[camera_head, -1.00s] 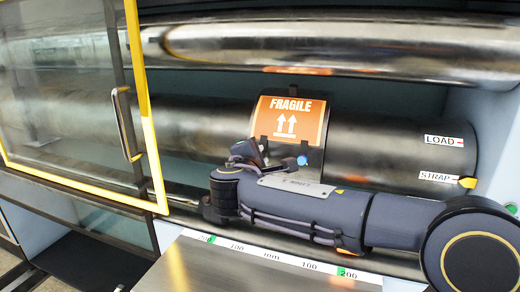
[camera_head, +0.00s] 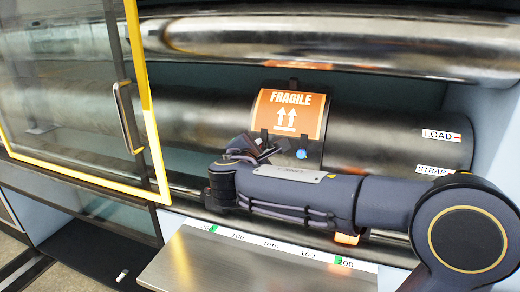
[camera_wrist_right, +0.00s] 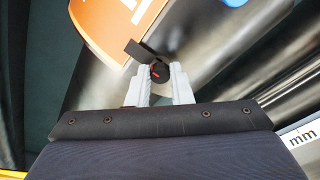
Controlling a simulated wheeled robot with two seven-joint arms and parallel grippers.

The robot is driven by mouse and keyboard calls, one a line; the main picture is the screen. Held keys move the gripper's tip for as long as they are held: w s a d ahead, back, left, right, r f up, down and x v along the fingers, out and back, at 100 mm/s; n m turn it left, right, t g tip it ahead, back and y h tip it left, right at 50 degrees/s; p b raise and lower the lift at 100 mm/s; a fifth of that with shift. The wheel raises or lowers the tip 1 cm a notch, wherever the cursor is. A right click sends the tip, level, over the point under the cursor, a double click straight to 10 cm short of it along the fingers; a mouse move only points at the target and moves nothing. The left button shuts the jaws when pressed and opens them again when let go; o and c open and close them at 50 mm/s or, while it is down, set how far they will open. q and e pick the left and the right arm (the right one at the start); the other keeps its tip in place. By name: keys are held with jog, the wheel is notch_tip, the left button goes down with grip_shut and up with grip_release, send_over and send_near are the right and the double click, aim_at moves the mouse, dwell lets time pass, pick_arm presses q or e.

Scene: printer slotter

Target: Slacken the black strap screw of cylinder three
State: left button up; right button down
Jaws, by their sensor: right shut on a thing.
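A dark glossy cylinder (camera_head: 385,140) lies across the bay, with a strap and an orange FRAGILE label (camera_head: 290,110) around it. In the right wrist view the black strap screw (camera_wrist_right: 159,72), with a red mark, sits just below the orange label (camera_wrist_right: 112,25). My right gripper (camera_wrist_right: 162,82) has its two pale fingers closed on either side of the screw. In the head view my right gripper (camera_head: 262,150) is at the label's lower left edge, and the screw is hidden there. My left gripper is not in view.
A yellow-framed glass door (camera_head: 146,100) stands at the left. Another shiny cylinder (camera_head: 330,45) runs above. A metal shelf with a mm scale (camera_head: 270,243) lies below my right arm.

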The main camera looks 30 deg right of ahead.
jog(key=c, duration=1.3)
grip_release()
jog(key=v, duration=0.7)
jog(key=shift+s+a+b, duration=0.3)
jog(key=shift+a, duration=0.05)
